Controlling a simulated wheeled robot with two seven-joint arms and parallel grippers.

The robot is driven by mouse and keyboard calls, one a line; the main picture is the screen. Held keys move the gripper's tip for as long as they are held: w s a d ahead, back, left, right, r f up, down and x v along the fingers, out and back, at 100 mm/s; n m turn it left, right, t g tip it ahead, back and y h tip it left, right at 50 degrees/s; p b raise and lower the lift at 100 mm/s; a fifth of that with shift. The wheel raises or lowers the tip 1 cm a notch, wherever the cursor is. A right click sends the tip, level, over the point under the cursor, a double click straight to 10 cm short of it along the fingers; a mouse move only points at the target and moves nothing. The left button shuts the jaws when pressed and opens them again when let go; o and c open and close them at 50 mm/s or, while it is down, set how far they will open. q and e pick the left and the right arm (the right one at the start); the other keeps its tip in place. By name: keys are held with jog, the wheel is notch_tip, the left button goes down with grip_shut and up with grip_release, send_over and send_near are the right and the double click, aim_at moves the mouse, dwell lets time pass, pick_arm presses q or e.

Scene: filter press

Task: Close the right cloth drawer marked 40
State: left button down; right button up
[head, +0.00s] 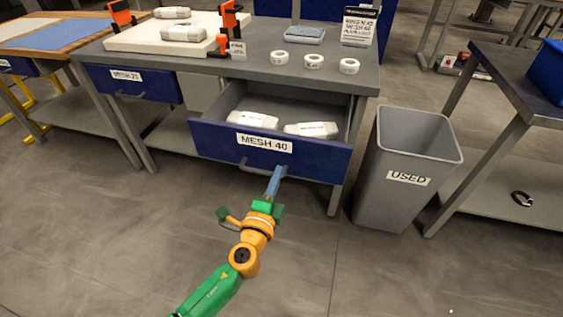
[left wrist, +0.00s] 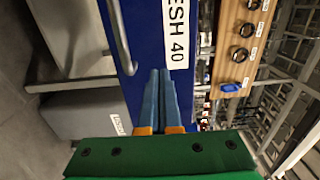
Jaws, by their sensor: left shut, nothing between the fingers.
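The right cloth drawer (head: 208,139), with a blue front labelled MESH 40, stands pulled out under the grey bench. Two white wrapped packs (head: 252,119) lie inside it. Its front also shows sideways in the left wrist view (left wrist: 145,95), with the bar handle (left wrist: 119,35) beside the label. My right gripper is not in view.
The MESH 20 drawer (head: 128,82) at the left looks shut. A grey USED bin (head: 390,190) stands right of the open drawer. White rolls (head: 314,61) sit on the bench top (head: 262,42). Another table (head: 497,85) is at the right. The floor in front is clear.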

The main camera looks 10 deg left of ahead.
aim_at(285, 155)
pick_arm(q)
jog(key=shift+w+d, duration=0.1)
jog(key=shift+w, duration=2.3)
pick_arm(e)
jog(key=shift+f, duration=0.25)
pick_arm(q)
jog(key=shift+w+b, duration=0.15)
jog(key=shift+b, duration=0.2)
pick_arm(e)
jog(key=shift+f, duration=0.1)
